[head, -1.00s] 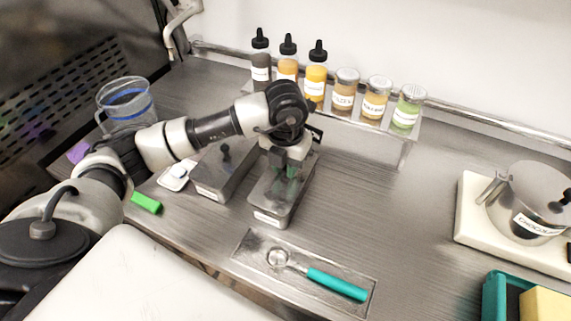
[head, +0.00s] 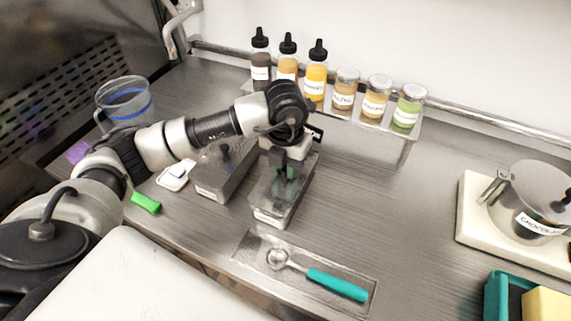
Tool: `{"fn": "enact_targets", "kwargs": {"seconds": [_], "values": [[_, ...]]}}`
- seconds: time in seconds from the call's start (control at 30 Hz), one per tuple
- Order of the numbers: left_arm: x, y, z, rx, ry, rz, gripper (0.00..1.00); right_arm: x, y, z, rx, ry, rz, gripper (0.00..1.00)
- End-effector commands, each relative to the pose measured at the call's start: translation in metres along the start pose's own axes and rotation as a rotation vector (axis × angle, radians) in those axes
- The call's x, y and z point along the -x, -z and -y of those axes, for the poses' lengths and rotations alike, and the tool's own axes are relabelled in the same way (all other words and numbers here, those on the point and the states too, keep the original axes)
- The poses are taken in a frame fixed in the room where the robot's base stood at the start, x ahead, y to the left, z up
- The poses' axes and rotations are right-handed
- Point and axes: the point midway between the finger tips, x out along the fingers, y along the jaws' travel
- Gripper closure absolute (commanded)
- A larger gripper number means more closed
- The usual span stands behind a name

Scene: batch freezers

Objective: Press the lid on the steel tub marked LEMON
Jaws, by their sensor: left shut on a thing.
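Two steel tubs stand side by side on the steel counter. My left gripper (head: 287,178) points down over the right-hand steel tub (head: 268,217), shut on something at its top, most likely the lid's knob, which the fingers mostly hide. A clear lid (head: 294,200) shows around the fingers at the tub's top; I cannot tell whether it is fully seated. The tub's front label is too small to read. The left-hand steel tub (head: 210,190) has a lid with a black knob (head: 225,151). My right gripper is not in view.
A teal-handled scoop (head: 335,284) lies on a tray in front. Bottles and jars (head: 343,90) stand on a rack behind. A clear jug (head: 125,103), a white scale (head: 174,176) and a green clip (head: 146,203) are at left. A pot (head: 530,195) is at right.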

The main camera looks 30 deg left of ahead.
Motion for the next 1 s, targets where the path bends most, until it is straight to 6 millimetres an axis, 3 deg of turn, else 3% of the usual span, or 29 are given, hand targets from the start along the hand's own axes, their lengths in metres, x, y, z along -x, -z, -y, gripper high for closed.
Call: {"fn": "enact_targets", "kwargs": {"seconds": [0.93, 0.97, 1.0], "values": [[-0.0007, 0.0000, -0.0001, 0.000, 0.000, 0.001, 1.00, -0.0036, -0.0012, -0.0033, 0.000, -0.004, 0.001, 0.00], [-0.0007, 0.0000, -0.0001, 0.000, 0.000, 0.000, 0.75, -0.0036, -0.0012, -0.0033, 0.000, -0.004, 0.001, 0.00], [-0.0007, 0.0000, -0.0001, 0.000, 0.000, 0.000, 0.69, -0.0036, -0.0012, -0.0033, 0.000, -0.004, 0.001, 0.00]]}}
